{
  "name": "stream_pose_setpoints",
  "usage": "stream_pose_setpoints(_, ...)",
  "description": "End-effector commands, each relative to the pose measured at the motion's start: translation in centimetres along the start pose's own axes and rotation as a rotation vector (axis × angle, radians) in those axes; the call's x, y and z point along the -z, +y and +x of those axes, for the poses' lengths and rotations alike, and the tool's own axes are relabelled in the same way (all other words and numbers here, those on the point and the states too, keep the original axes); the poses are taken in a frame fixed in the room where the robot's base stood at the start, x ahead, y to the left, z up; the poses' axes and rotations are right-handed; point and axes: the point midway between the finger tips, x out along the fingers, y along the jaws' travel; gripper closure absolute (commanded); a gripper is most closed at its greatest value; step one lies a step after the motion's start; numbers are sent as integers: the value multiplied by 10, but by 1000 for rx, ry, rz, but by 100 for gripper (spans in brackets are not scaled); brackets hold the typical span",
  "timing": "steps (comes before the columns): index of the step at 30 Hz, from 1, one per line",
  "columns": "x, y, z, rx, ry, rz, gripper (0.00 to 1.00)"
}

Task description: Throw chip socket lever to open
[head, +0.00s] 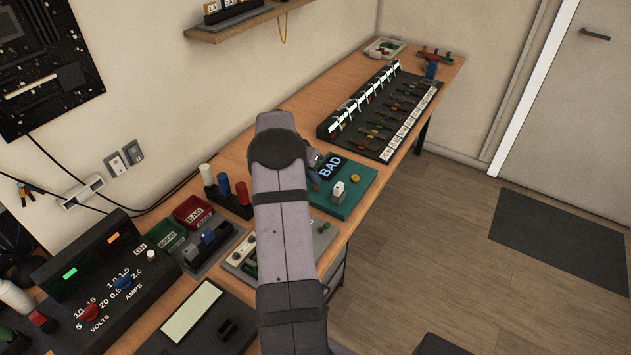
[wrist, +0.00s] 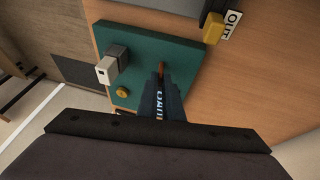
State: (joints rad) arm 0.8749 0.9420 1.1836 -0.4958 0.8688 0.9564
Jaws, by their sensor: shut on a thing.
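A green board (head: 352,200) lies on the bench; it also shows in the wrist view (wrist: 137,30). It carries a dark "BAD" display (head: 330,167), a grey block with a white part (head: 339,189) and a yellow button (head: 355,178). The block (wrist: 112,64) and button (wrist: 123,92) are left of my gripper in the wrist view. My gripper (wrist: 161,76) is shut over the board on a small orange-brown piece (wrist: 162,67), seemingly the chip socket lever. My jaws cover most of it and the socket. In the head view my arm hides much of this area.
A long rack (head: 385,110) of labelled slots stands beyond the board. A yellow block (wrist: 213,28) sits by an "OUT" label. Bare bench lies between.

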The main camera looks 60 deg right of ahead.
Motion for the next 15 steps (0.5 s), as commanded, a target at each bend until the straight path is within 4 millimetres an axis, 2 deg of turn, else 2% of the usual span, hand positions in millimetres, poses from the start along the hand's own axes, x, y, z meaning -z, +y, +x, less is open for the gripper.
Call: stream_pose_setpoints(15,-1,-15,4,-188,1,-83,100)
